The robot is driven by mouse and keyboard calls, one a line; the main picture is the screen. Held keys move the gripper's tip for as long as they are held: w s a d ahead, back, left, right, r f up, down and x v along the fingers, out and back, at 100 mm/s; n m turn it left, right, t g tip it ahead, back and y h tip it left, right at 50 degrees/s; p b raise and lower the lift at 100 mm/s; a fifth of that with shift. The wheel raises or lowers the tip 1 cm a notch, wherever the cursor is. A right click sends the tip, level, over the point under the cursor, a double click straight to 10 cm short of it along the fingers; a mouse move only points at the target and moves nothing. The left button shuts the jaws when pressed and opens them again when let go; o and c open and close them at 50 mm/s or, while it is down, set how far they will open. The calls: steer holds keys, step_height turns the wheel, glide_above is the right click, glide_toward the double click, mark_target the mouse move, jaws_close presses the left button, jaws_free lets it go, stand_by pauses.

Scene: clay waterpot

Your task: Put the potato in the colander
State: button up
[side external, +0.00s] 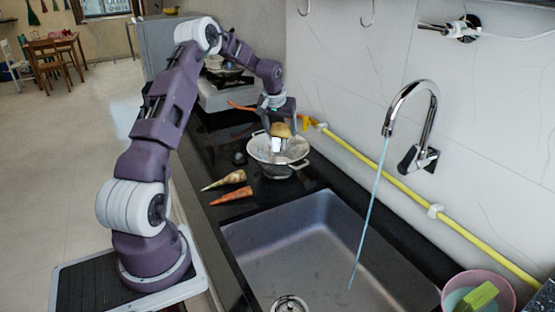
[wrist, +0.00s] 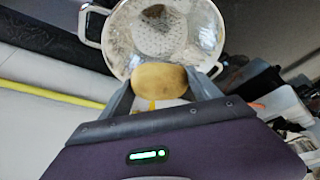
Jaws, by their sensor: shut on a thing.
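The potato (wrist: 158,78) is tan and oval, and sits between the two fingers of my gripper (wrist: 165,84) in the wrist view. My gripper is shut on it. In the side view the potato (side external: 281,130) shows at my gripper (side external: 282,133), over the colander (side external: 262,153). The colander is a metal bowl with side handles, standing on the black counter beyond the sink. In the wrist view the colander (wrist: 120,40) lies just past the potato, with its perforated bottom in sight. The exact height of the potato over the bowl is hard to tell.
A pale root vegetable (side external: 224,181) and a carrot (side external: 232,196) lie on the counter (side external: 215,150) left of the colander. The sink (side external: 310,250) with a running tap (side external: 410,110) is in front. A yellow pipe (side external: 400,185) runs along the wall. A pink bowl (side external: 480,283) stands at right.

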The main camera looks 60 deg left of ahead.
step_height(320, 180, down, 6)
steer(key=shift+r, duration=0.1)
steer(key=o, duration=1.5)
steer(key=shift+o, duration=0.2)
steer(key=v, duration=0.7)
steer(key=s+d+r+m+t, duration=0.15)
steer(key=s+d+r, duration=0.25)
steer(key=d+r, duration=0.55)
steer(key=s+d+r+m+g, duration=0.1)
steer(key=s+d+r+m, duration=0.2)
steer(key=d+r, duration=0.7)
steer(key=s+d+f+m+t+h, duration=0.1)
steer(key=s+d+f+m+h, duration=0.2)
steer(key=s+d, duration=1.6)
steer(key=s+m, duration=0.1)
steer(key=s, duration=0.2)
steer(key=shift+t, duration=0.35)
